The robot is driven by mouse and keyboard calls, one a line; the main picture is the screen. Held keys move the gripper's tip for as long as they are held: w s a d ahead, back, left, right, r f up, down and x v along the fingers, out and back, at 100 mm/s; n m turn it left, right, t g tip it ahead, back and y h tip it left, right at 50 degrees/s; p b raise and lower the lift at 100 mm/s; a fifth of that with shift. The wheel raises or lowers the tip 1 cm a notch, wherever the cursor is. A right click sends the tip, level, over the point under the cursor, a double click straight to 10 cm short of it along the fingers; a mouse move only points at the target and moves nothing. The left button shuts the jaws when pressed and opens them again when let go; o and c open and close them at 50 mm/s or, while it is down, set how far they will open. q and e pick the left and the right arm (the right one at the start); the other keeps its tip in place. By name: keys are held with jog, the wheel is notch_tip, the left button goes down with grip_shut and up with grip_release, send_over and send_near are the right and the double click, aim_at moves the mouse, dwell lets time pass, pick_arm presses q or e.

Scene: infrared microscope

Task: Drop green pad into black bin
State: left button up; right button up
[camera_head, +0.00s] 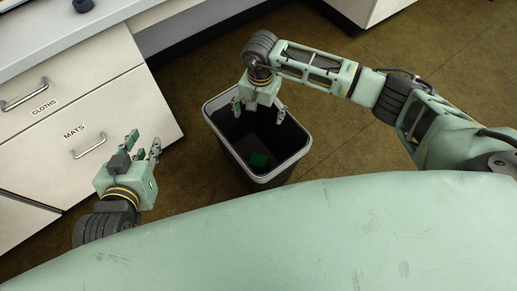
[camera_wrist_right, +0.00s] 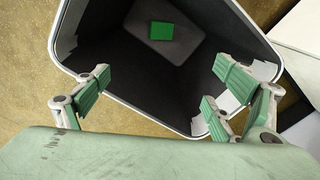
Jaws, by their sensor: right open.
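The green pad (camera_head: 259,159) lies inside the black bin (camera_head: 225,141), down at its bottom. In the right wrist view the green pad (camera_wrist_right: 162,31) rests on the floor of the black bin (camera_wrist_right: 110,45), apart from the fingers. My right gripper (camera_head: 259,110) is over the far side of the bin opening, pointing down. In the wrist view my right gripper (camera_wrist_right: 155,95) has its fingers spread wide with nothing between them. My left gripper (camera_head: 142,142) is left of the bin, in front of the drawers, with its fingers apart and nothing seen between them.
A white cabinet with drawers labelled CLOTHS (camera_head: 30,92) and MATS (camera_head: 85,150) stands at the left, under a pale counter (camera_head: 60,35). Brown floor (camera_head: 340,145) is clear to the right of the bin. Another white cabinet (camera_head: 375,8) stands at the back.

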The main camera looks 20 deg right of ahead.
notch_tip(320, 180, up, 12)
dwell(0.6)
